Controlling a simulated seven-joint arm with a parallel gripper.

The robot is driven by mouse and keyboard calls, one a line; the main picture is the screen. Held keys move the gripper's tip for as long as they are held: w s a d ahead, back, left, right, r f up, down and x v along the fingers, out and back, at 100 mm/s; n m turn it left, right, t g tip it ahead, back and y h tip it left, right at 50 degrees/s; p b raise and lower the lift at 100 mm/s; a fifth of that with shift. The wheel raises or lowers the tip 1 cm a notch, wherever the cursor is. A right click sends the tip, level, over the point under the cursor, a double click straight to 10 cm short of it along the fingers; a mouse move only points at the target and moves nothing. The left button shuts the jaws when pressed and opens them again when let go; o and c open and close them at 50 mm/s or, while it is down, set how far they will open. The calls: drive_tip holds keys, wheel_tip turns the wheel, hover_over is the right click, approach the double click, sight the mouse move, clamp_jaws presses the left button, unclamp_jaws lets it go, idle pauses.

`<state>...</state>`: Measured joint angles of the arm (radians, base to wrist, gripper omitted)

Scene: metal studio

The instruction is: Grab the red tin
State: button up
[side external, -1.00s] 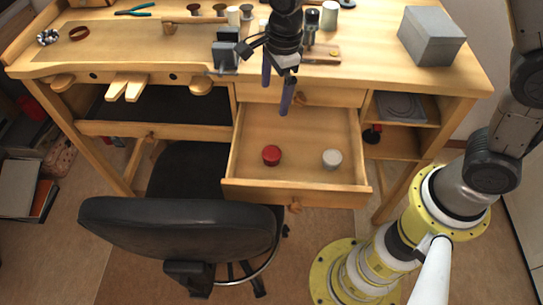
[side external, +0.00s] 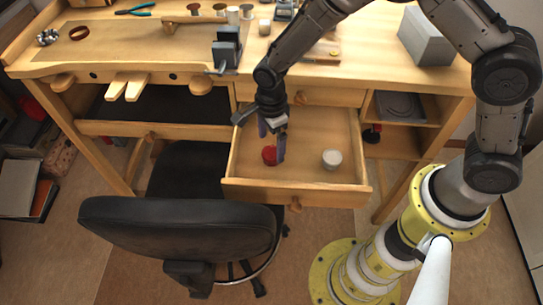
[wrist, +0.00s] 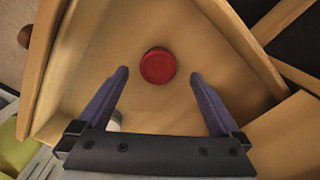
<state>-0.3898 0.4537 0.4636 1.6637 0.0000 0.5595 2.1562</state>
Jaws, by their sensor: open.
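The red tin (side external: 269,156) is small and round and lies in the open wooden drawer (side external: 312,187), near its left side. In the wrist view the red tin (wrist: 157,66) is fully visible, just beyond the fingertips and roughly centred between them. My gripper (side external: 272,146) is low at the drawer, close to the tin, and partly covers it in the side view. In the wrist view my gripper (wrist: 160,76) has its two fingers spread wide with nothing between them.
A whitish round tin (side external: 332,158) lies to the right in the same drawer. The drawer's walls surround the tins. A black chair (side external: 180,235) stands in front at the left. A grey box (side external: 427,36) and a small vise (side external: 228,52) are on the bench top.

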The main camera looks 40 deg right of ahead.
sight(271, 153)
drive_tip(key=f, duration=0.4)
drive_tip(key=shift+s+a+f, duration=0.1)
drive_tip(key=shift+a+f, duration=0.1)
drive_tip(key=c, duration=1.4)
